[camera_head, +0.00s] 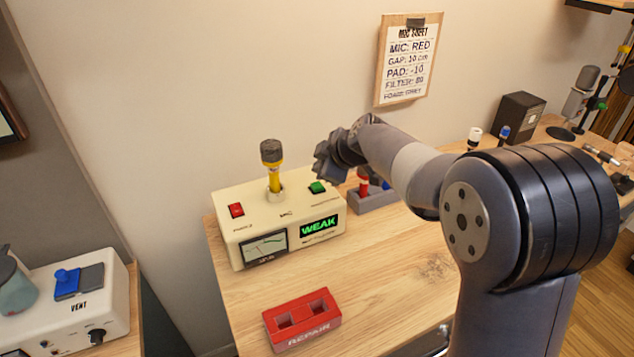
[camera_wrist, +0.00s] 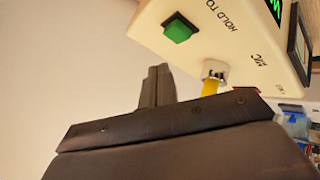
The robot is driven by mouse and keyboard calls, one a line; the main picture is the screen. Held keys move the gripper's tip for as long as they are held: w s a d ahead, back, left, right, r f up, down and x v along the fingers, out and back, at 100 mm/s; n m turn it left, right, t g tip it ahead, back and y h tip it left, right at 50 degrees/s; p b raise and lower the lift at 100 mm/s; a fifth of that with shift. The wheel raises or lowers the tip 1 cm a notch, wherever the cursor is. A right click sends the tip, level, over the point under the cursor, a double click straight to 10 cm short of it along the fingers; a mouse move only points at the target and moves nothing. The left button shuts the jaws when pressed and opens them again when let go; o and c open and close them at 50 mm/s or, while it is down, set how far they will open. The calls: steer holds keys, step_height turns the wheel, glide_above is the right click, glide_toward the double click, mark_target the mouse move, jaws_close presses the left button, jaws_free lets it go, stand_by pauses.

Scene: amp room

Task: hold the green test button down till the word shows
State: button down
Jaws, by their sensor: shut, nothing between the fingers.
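The cream tester box (camera_head: 250,213) stands on the wooden bench in the head view. Its green button (camera_head: 317,187) is on the top at the right; it also shows in the wrist view (camera_wrist: 178,28), with "HOLD TO" lettering beside it. The display (camera_head: 319,226) reads "WEAK" in green. A yellow microphone (camera_head: 273,168) with a dark head stands upright in the top socket. My gripper (camera_head: 326,166) is shut and empty, a little above the green button in the head view. In the wrist view its fingertips (camera_wrist: 158,78) are apart from the button.
A red switch (camera_head: 236,210) is on the tester's left. A red REPAIR block (camera_head: 302,320) lies in front. A grey holder (camera_head: 372,200) with red and blue items stands right of the tester. A note board (camera_head: 408,60) hangs on the wall. The bench front is mostly clear.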

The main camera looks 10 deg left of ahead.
mark_target(320, 187)
steer(key=shift+r+p, duration=0.55)
steer(key=shift+r, duration=1)
steer(key=shift+f, duration=0.15)
steer(key=shift+f+b, duration=0.55)
steer(key=shift+f, duration=0.4)
steer(key=p, duration=0.2)
steer(key=shift+r+p, duration=0.3)
steer(key=p, duration=0.3)
step_height(320, 187, up, 5)
steer(key=shift+r+p, duration=0.15)
steer(key=shift+p, duration=0.6)
